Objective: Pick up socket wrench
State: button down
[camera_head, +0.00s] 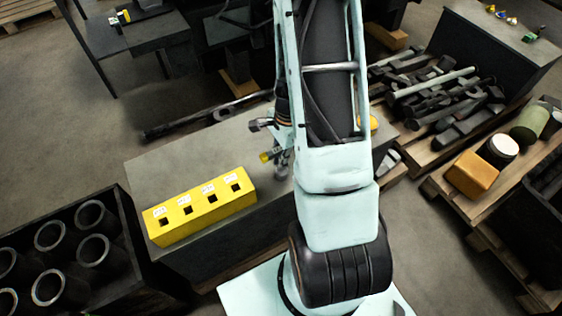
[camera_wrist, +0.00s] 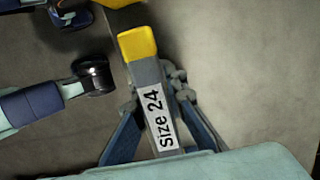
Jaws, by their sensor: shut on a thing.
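The socket wrench (camera_wrist: 150,75) is a grey bar with a yellow end and a white label reading "size 24". In the wrist view it stands between the fingers of my gripper (camera_wrist: 157,98), which are shut on it. In the head view my gripper (camera_head: 282,166) is over the grey bench top, and the wrench's yellow end (camera_head: 265,157) shows just left of it. My arm covers part of the bench. I cannot tell whether the wrench touches the bench.
A yellow block (camera_head: 200,207) with several square holes and white labels sits on the bench (camera_head: 160,165), left of my gripper. A crate of metal cylinders (camera_head: 120,208) stands at lower left. Pallets with dark parts and an orange container (camera_head: 472,176) are at right.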

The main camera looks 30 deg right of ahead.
jog(key=shift+r, duration=0.15)
jog(key=shift+r+p, duration=0.8)
jog(key=shift+r, duration=0.05)
jog(key=s+a+r+p, duration=0.3)
jog(key=s+r+p, duration=0.8)
jog(key=p, duration=0.8)
jog(key=s, duration=0.2)
jog(key=shift+s, duration=0.3)
jog(key=shift+p, duration=0.4)
